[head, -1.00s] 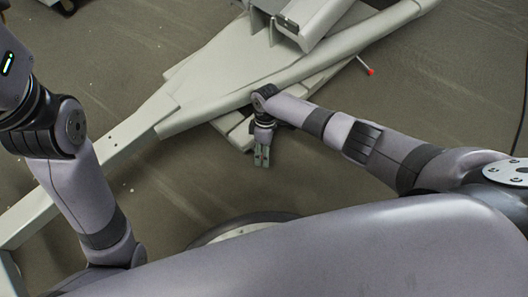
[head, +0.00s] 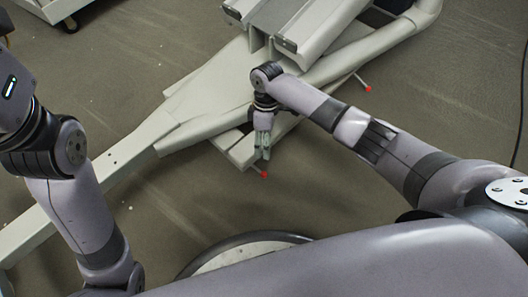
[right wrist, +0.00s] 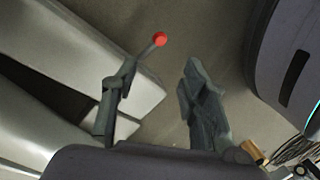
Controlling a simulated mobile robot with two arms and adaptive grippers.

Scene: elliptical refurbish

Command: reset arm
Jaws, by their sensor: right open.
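My right gripper (head: 263,148) hangs pointing down in the middle of the head view, over the front end of the pale elliptical frame (head: 200,92). In the right wrist view its two fingers (right wrist: 160,92) stand apart with nothing between them. A red-tipped pin (head: 264,174) shows just below the fingertips in the head view. In the right wrist view the red tip (right wrist: 160,40) lies beyond the left finger; I cannot tell whether they touch. My left arm comes in along the left edge of the head view, and its gripper is out of the picture.
A second red-tipped pin (head: 368,88) sticks out from the frame at the upper right. A long pale beam (head: 110,166) runs to the lower left. A dark cable (head: 522,105) lies at the right edge. The brown floor (head: 340,200) right of the gripper is clear.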

